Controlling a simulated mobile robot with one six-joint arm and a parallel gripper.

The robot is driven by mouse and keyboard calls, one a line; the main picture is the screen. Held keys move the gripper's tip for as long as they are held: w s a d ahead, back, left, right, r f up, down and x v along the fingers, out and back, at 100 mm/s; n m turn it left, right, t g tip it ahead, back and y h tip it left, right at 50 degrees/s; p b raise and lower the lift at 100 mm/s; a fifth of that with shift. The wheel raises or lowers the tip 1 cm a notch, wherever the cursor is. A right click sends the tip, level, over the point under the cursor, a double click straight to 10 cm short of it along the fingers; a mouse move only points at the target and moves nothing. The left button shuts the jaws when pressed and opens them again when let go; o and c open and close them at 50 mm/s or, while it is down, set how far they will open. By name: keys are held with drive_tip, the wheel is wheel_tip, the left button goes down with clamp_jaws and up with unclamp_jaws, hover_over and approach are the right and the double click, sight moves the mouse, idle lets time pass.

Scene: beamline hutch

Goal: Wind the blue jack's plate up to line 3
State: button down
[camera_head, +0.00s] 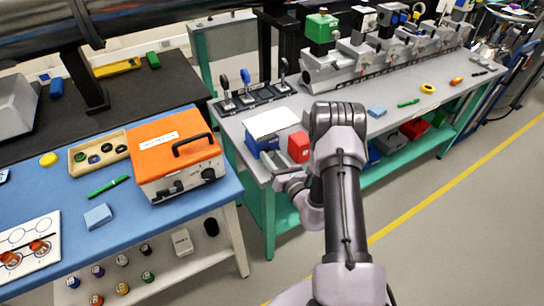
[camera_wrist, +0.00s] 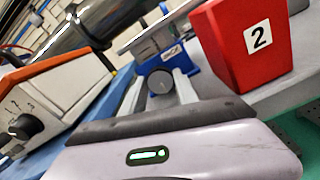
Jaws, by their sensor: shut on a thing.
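The blue jack (camera_head: 262,141) stands near the front left corner of the grey bench, its flat pale plate (camera_head: 271,122) on top. In the wrist view the blue jack (camera_wrist: 148,67) faces me, with its plate (camera_wrist: 155,28) tilted in the picture and a small label (camera_wrist: 172,53) too small to read. A grey round knob (camera_wrist: 160,81) is on its front. My gripper (camera_wrist: 158,90) is shut on the knob, with one finger on each side. The lines cannot be made out.
A red block (camera_head: 298,147) stands just right of the jack; the wrist view shows it (camera_wrist: 243,38) marked 2, close to my gripper. An orange-topped box (camera_head: 175,150) sits on the blue table to the left. Mounted lenses (camera_head: 245,88) stand behind the jack.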

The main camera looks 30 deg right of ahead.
idle(0.3)
drive_tip(key=c, duration=0.9)
unclamp_jaws()
drive_tip(key=s+p, duration=0.1)
drive_tip(key=s, duration=0.4)
drive_tip(key=s+p, duration=0.1)
drive_tip(key=s, duration=0.5)
drive_tip(key=s+p, duration=0.1)
drive_tip(key=s, duration=0.5)
drive_tip(key=shift+s+d, duration=0.25)
drive_tip(key=shift+d, duration=0.05)
